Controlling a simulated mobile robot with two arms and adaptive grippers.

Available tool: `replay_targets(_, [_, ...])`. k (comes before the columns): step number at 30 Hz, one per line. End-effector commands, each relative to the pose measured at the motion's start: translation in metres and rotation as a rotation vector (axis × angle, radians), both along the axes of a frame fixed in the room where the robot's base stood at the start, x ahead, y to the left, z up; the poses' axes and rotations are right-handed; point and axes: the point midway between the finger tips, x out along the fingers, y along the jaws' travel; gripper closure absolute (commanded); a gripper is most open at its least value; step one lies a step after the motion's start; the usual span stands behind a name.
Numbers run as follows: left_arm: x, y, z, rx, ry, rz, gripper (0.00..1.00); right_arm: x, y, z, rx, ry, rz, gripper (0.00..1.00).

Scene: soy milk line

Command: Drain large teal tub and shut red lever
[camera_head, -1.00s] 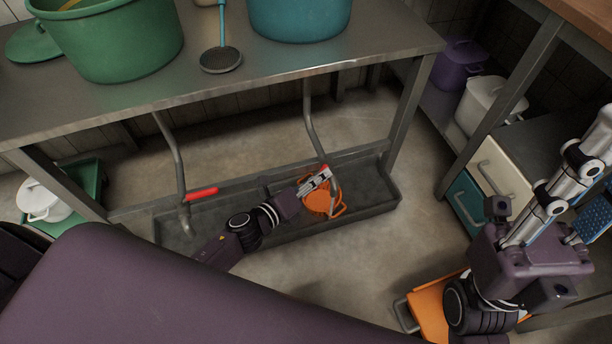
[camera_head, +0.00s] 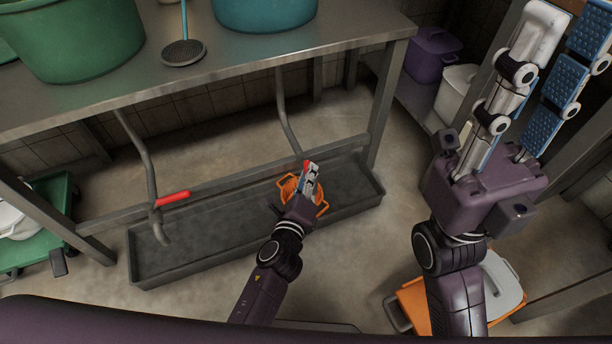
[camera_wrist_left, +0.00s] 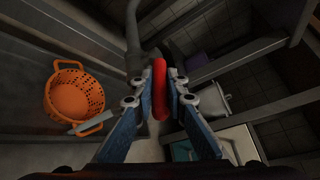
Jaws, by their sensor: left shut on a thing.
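The large teal tub (camera_head: 265,12) stands on the metal table, cut off by the top of the head view. A bent drain pipe (camera_head: 287,115) comes down below it towards the trough. My left gripper (camera_head: 309,172) is shut on the red lever of this pipe; the lever shows between its blue-padded fingers in the left wrist view (camera_wrist_left: 159,88). An orange perforated basket (camera_head: 289,188) sits in the trough below, partly hidden by my gripper; it shows whole in the left wrist view (camera_wrist_left: 75,97). My right gripper (camera_head: 568,25) is open and empty at the right.
A green tub (camera_head: 75,38) and a strainer ladle (camera_head: 183,52) are on the table (camera_head: 215,80). A second red lever (camera_head: 172,198) is on the left pipe. The grey trough (camera_head: 215,235) lies on the floor. An orange bin (camera_head: 408,300) stands below my right arm.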

Motion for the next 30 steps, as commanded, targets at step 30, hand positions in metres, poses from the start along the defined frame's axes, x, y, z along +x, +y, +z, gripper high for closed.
replay_targets(30, [-0.029, 0.004, 0.005, 0.000, 0.003, -0.001, 0.69, 0.000, 0.000, 0.000, 0.000, 0.001, 0.000, 0.72])
